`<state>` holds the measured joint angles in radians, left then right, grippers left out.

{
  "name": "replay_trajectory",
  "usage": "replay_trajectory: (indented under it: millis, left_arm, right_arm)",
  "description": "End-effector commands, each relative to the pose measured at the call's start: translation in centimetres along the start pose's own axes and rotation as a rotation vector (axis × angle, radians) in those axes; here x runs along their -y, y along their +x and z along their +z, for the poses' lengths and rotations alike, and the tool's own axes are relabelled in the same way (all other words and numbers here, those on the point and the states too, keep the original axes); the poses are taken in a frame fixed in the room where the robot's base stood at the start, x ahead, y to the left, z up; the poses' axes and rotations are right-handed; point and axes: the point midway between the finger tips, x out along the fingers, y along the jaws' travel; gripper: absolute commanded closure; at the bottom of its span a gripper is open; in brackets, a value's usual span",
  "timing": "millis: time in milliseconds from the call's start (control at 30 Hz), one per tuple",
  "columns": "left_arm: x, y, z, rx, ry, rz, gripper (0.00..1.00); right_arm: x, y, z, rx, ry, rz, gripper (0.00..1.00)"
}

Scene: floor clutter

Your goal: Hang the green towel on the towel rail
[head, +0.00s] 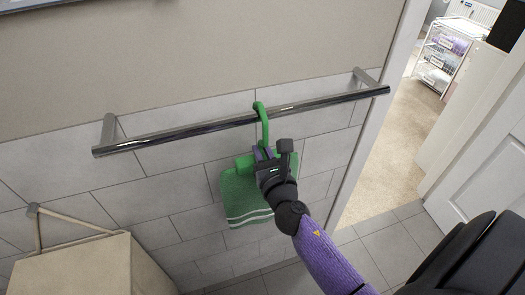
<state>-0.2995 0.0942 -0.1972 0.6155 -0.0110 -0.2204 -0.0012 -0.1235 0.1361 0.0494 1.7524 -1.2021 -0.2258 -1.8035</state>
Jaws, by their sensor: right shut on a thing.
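The green towel (242,199) with white stripes near its lower edge hangs down behind my right gripper (262,154). A green hook (262,120) rises from the top of the towel, and its curved tip is at the chrome towel rail (195,129). The hook looks to be over the rail, but I cannot tell whether it bears on it. My right gripper is shut on the green towel's hanger part, just below the rail. The gripper hides part of the towel's top and right side. My left gripper is not in view.
The rail is fixed to a grey tiled wall (180,171) by two brackets. A beige box-like thing (85,268) with a strap stands at the lower left. An open doorway at the right shows a white shelf cart (440,58) and a white door (490,160).

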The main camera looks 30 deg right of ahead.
Motion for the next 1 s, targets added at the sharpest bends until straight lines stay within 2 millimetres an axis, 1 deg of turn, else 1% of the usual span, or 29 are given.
replay_trajectory:
  millis: [433,467,500,567,600,633,667,867,1000]
  left_arm:
    - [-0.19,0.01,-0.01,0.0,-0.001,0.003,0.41]
    - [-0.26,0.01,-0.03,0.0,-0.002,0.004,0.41]
    - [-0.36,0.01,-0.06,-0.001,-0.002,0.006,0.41]
    - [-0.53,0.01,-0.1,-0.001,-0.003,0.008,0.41]
    - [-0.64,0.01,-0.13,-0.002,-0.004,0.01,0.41]
    - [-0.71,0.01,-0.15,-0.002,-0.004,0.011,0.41]
    - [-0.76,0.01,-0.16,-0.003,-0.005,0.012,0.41]
    - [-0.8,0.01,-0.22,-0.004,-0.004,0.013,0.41]
    - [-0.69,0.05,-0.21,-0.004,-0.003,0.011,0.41]
  right_arm:
    - [0.0,0.01,0.04,0.001,0.0,0.0,1.0]
    - [0.01,0.01,0.04,0.001,0.0,0.0,0.8]
    - [0.01,0.01,0.03,0.001,0.0,0.0,0.71]
    - [0.01,0.0,0.03,0.001,0.0,0.0,0.59]
    - [0.01,0.0,0.02,0.001,0.0,0.0,0.5]
    - [0.01,0.0,0.02,0.001,0.0,0.0,0.44]
    - [0.01,0.0,0.02,0.001,0.0,0.0,0.41]
    - [0.01,-0.03,-0.05,-0.001,0.0,0.0,0.41]
    - [0.0,-0.87,-0.12,-0.002,0.0,0.0,0.41]
